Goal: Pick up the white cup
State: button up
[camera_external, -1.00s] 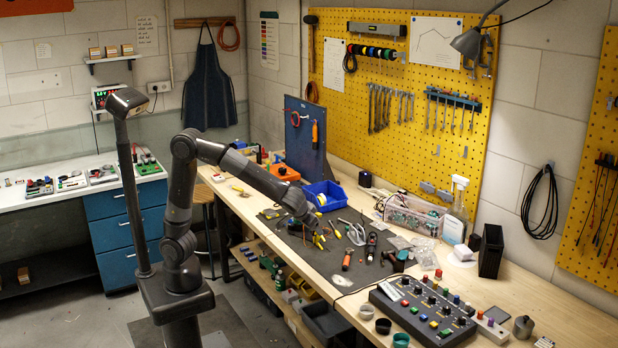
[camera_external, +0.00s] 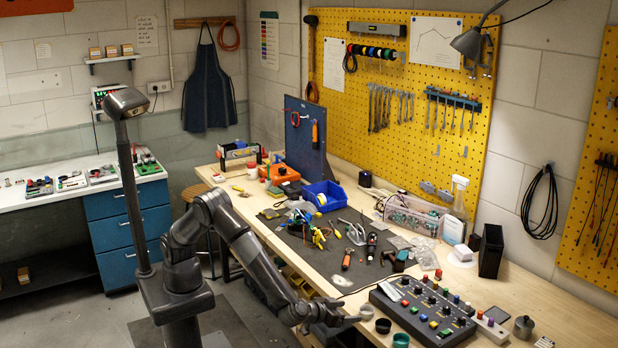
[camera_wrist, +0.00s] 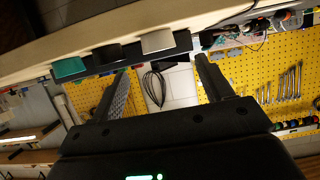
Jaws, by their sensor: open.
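The white cup (camera_wrist: 158,41) shows in the wrist view near the upper middle, at the bench edge, with its side facing my gripper. In the external view it is the small pale cup (camera_external: 367,312) at the bench's front edge, in line with two others. My gripper (camera_wrist: 161,65) is open and empty, its two fingers spread to either side of the cup's direction. In the external view my gripper (camera_external: 350,319) is low by the front edge, just left of the cup. I cannot tell whether a finger touches it.
A dark cup (camera_wrist: 107,54) and a teal cup (camera_wrist: 70,68) stand beside the white one. They also show in the external view, dark (camera_external: 383,326) and teal (camera_external: 401,340). A control box with knobs (camera_external: 423,312) lies behind them. The bench edge (camera_wrist: 60,40) is close.

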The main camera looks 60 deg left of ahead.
aim_at(372, 309)
jog(key=x, duration=0.9)
jog(key=shift+w+d, duration=0.15)
jog(key=shift+w, duration=0.1)
jog(key=shift+c, duration=0.5)
jog(key=c, duration=0.9)
